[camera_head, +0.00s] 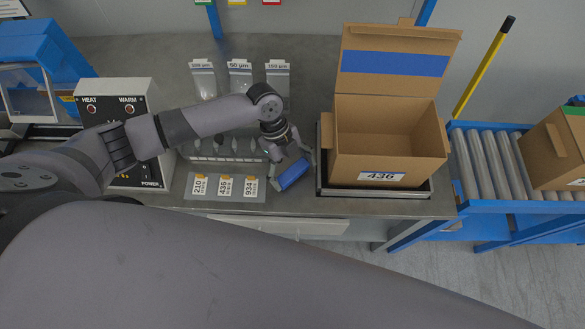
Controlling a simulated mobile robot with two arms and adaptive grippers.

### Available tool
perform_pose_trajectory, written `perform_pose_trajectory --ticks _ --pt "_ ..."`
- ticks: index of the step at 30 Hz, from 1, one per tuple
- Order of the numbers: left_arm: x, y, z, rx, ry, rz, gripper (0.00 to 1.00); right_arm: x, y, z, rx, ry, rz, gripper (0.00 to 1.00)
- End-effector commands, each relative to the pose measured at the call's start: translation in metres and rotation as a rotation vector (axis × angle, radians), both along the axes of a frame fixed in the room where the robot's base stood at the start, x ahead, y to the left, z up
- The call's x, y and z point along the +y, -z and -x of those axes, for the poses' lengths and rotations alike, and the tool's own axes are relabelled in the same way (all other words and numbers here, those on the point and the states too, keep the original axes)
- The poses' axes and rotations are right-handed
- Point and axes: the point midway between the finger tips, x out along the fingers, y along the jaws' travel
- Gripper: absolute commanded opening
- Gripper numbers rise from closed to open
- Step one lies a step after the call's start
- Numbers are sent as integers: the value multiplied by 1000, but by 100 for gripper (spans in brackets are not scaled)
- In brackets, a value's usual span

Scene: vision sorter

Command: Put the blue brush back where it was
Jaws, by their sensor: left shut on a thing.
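The blue brush (292,175) is a small blue block-like thing at the middle of the table, tilted in the picture. My left gripper (291,171) is shut on it. The arm reaches in from the left over the table. The brush is between the mat with the tags and the open box, close to the table's front edge. I cannot tell whether it touches the table. My right gripper is not in view.
An open cardboard box (388,140) marked 436 stands on a scale-like tray (376,194) to the right. A mat with tags (200,187) lies left of the brush. Bags (240,78) stand behind. A heater box (118,101) is at left, a roller conveyor (481,162) at right.

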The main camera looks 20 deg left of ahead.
Motion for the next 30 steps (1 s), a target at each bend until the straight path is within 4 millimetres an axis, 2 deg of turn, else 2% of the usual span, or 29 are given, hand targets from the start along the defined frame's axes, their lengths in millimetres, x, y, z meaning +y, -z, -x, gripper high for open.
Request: perform_pose_trajectory --ticks 9,21,26,30 --pt "0 1 0 0 0 0 100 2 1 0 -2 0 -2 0" --pt "2 -4 -2 -2 -1 0 100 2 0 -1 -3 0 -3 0" --pt "10 -27 -7 -6 0 0 100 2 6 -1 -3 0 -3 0" --pt "21 -55 -13 -6 0 0 100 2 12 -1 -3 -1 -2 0"
